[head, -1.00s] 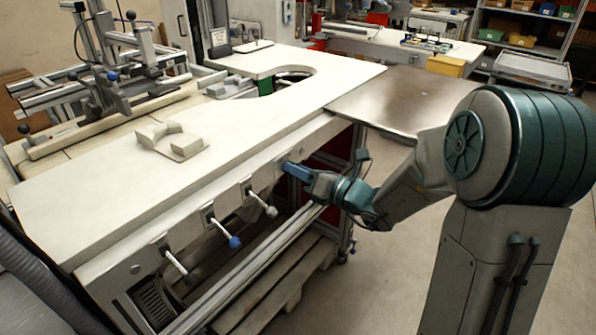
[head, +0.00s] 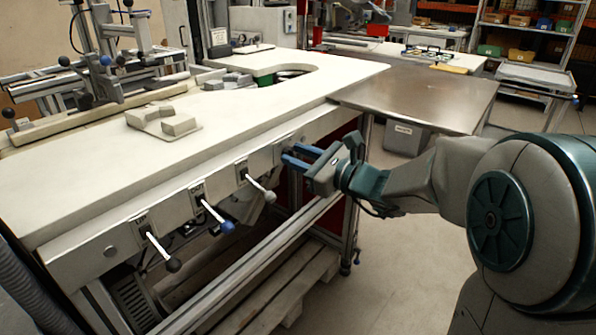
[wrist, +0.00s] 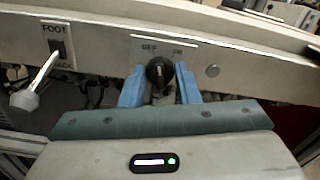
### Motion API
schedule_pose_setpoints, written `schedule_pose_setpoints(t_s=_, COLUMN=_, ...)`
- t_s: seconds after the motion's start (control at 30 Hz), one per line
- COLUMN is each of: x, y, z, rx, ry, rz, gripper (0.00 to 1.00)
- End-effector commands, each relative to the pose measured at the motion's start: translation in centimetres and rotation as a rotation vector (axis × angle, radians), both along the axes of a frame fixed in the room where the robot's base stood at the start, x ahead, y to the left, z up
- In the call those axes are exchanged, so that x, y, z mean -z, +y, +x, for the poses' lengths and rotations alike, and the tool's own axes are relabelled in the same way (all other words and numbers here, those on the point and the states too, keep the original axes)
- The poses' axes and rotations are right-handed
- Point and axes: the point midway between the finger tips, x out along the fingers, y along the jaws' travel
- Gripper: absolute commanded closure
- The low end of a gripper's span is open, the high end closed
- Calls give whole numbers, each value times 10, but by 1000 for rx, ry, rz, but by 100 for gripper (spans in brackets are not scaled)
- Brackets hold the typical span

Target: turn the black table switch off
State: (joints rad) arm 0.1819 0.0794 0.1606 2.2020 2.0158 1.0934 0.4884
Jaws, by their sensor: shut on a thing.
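I cannot tell clearly which way the knob points. In the head view my gripper (head: 288,154) reaches the table's front edge from the right, and the knob is hidden by its fingers.
Several levers stick out of the same panel: a white-grey one (head: 261,189), a blue-tipped one (head: 217,217) and a dark-tipped one (head: 163,252). In the wrist view, a lever (wrist: 37,82) labelled "FOOT" is left of the switch. A metal side table (head: 420,98) stands behind my arm.

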Motion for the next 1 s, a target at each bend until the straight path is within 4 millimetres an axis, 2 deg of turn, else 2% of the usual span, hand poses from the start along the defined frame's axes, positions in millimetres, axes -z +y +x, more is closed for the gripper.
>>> schedule_pose_setpoints(t_s=0.03, x=8, y=-1, z=0, rx=3, ry=-32, rz=-27, gripper=94)
schedule_pose_setpoints(t_s=0.4, x=6, y=-2, z=0, rx=5, ry=-220, rz=-175, gripper=94)
schedule_pose_setpoints(t_s=1.0, x=2, y=-2, z=0, rx=6, ry=-286, rz=-230, gripper=94)
